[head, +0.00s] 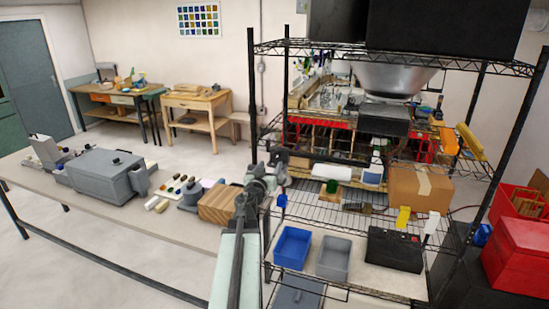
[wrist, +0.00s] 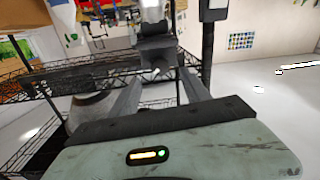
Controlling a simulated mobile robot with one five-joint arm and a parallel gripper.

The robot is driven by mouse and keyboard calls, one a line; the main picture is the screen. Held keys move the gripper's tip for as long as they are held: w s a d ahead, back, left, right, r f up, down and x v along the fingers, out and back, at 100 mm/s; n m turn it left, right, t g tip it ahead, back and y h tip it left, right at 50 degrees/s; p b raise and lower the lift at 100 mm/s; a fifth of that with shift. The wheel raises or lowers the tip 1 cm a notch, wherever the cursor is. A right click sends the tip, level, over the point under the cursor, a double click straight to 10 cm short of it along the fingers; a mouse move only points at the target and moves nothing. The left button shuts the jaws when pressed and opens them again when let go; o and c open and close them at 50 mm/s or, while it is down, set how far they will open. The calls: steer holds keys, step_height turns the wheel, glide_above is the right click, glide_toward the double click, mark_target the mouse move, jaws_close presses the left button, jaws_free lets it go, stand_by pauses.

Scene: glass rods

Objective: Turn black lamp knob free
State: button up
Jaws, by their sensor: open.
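My gripper (wrist: 163,78) shows in the wrist view with its two grey fingers apart and nothing clearly held between them. In the head view my gripper (head: 279,160) is raised at the end of my arm, in front of the wire shelf's left side. I cannot pick out the black lamp knob for certain. A small grey device with a dark top (head: 190,191) stands on the long bench. A grey box (head: 105,176) to its left has a small dark knob on its lid. My gripper is to the right of both and apart from them.
The long bench (head: 180,232) also carries a wooden block (head: 219,203) and small coloured pieces. The black wire shelf (head: 355,205) holds a blue bin (head: 292,248), a grey bin (head: 334,258) and a cardboard box (head: 419,187). A red box (head: 517,257) stands right. Floor behind the bench is clear.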

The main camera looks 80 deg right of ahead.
mark_target(276, 157)
steer(key=d, duration=0.5)
steer(key=s+d, duration=0.1)
steer(key=d, duration=0.1)
steer(key=shift+d, duration=0.2)
steer(key=shift+a, duration=0.15)
jaws_close()
